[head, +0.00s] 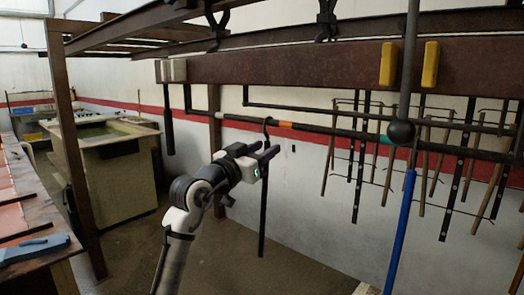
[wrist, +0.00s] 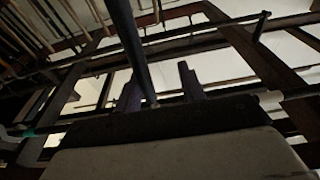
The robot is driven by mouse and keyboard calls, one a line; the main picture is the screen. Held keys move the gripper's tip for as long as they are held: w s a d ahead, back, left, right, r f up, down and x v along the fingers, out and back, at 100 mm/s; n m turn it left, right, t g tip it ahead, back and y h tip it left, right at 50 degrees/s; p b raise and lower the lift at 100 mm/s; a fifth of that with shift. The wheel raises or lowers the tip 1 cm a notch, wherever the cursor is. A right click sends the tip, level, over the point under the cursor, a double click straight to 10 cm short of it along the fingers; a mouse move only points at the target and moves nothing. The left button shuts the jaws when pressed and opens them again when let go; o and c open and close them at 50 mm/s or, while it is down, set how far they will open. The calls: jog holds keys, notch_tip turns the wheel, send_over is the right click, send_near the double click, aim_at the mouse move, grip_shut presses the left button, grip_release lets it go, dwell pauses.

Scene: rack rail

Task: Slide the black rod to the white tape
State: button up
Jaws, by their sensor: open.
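The black rod (head: 263,205) hangs upright by a curved hook from the dark horizontal rail (head: 330,131). An orange band (head: 285,125) is on the rail just right of the hook, and a teal band (head: 386,140) is farther right. A pale band, apparently the white tape (head: 219,115), shows near the rail's left end; a whitish band also shows in the wrist view (wrist: 270,100). My gripper (head: 268,151) is open at the upper part of the rod. In the wrist view the rod (wrist: 130,40) appears between the fingers, nearer the left one; contact cannot be told.
Several rods hang in a rack (head: 420,150) at the right. A grey pole with a black ball (head: 401,132) and blue lower part stands in front. A rusty post (head: 75,160) stands left, near a tank (head: 120,175). The floor below my gripper looks clear.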

dwell(0.3)
jog(key=w+a, duration=0.6)
jog(key=a, duration=0.2)
jog(key=shift+p, duration=0.45)
dwell(0.5)
jog(key=shift+a, duration=0.15)
